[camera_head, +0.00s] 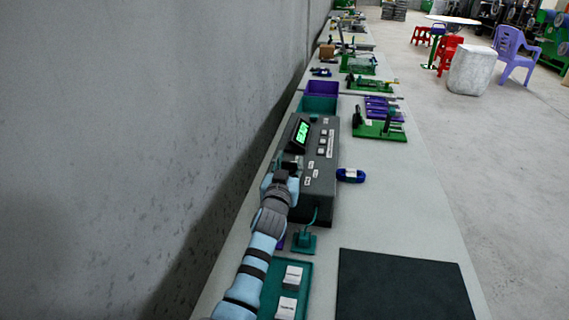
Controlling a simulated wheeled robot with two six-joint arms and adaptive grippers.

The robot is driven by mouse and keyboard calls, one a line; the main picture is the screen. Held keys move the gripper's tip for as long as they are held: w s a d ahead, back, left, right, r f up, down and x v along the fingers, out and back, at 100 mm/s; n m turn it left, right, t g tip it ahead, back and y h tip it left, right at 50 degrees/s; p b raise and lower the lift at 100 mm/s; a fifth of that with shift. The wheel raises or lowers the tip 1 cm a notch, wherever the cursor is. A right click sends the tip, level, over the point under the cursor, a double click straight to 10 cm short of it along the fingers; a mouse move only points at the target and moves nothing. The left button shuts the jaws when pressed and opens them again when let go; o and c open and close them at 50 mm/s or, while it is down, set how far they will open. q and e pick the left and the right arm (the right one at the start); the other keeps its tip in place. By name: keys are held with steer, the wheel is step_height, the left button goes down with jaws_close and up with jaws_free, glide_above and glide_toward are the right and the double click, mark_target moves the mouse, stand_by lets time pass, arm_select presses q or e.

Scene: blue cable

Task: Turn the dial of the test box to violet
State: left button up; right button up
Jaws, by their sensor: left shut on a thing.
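The dark grey test box (321,178) stands on the long pale bench, with a lit green display (301,134) and several small labels on its top. My left gripper (288,168) reaches in from the bottom left and is at the box's left part, just below the display. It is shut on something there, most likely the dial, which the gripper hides. I cannot make out the dial's setting or the colour marks. My right gripper is not in view.
A blue cable coil (350,175) lies right of the box. A teal tray (271,291) with labelled pieces and a dark mat (402,288) lie nearer. Purple and teal bins (320,103) and green fixtures (380,129) stand beyond. A grey wall runs along the left.

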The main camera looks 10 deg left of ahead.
mark_target(289, 163)
arm_select(q)
steer(key=o, duration=1.2)
steer(key=shift+c, duration=0.2)
step_height(289, 163, up, 10)
